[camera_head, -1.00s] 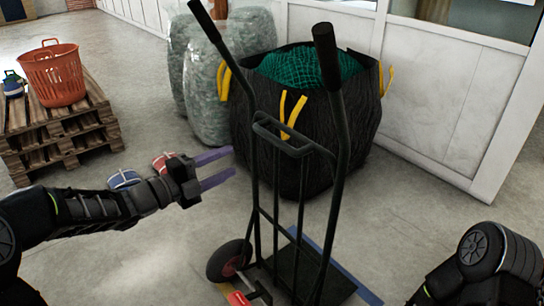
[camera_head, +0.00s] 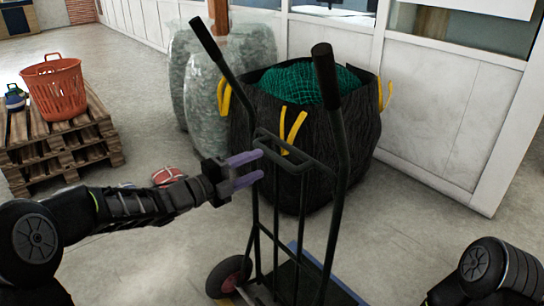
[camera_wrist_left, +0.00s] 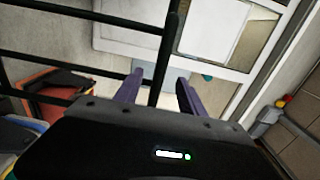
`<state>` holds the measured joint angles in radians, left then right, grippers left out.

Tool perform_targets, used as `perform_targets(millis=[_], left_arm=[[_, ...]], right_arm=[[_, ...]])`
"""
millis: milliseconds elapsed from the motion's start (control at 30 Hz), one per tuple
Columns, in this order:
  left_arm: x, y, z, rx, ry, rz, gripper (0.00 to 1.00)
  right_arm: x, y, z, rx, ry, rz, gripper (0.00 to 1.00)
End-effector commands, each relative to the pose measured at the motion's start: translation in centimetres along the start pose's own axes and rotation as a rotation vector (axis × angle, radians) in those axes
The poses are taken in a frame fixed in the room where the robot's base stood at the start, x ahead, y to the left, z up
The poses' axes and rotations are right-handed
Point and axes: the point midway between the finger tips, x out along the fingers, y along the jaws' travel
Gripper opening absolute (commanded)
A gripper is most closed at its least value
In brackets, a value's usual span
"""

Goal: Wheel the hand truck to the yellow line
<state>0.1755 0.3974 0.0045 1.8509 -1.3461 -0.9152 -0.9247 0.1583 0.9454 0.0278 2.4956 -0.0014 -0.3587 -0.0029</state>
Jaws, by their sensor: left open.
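The black hand truck (camera_head: 335,180) stands upright in the middle of the head view, its two long handles pointing up towards me. A wheel (camera_head: 228,277) shows low on its left side. My left gripper (camera_head: 260,165) is open, its purple fingers reaching to the truck's left upright just below the crossbar. In the left wrist view, a dark bar of the truck (camera_wrist_left: 168,55) runs between the open fingers (camera_wrist_left: 160,78); I cannot tell if it touches them. Only part of my right arm shows at the lower right; its gripper is out of view.
A black bulk bag (camera_head: 365,130) with green netting stands close behind the truck, beside clear bags (camera_head: 205,95). A wooden pallet (camera_head: 60,155) with an orange basket (camera_head: 54,88) is at the left. White wall panels (camera_head: 440,120) bound the right.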

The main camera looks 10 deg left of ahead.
Motion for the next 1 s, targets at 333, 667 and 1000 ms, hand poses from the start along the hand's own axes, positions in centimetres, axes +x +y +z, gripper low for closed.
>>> perform_targets(millis=[333, 667, 1000], left_arm=[[6.7, 0.1, 0.0, 0.002, 0.000, -0.001, 0.47], [7.5, 0.0, 0.1, 0.000, -0.001, -0.001, 0.47], [7.4, 0.0, 0.0, 0.000, -0.001, -0.002, 0.25]], right_arm=[[1.5, 0.6, 0.0, 0.002, -0.001, 0.000, 0.42], [1.5, 0.6, 0.0, 0.002, 0.000, 0.000, 0.42], [1.5, 0.6, 0.0, 0.002, -0.001, 0.000, 0.42]])
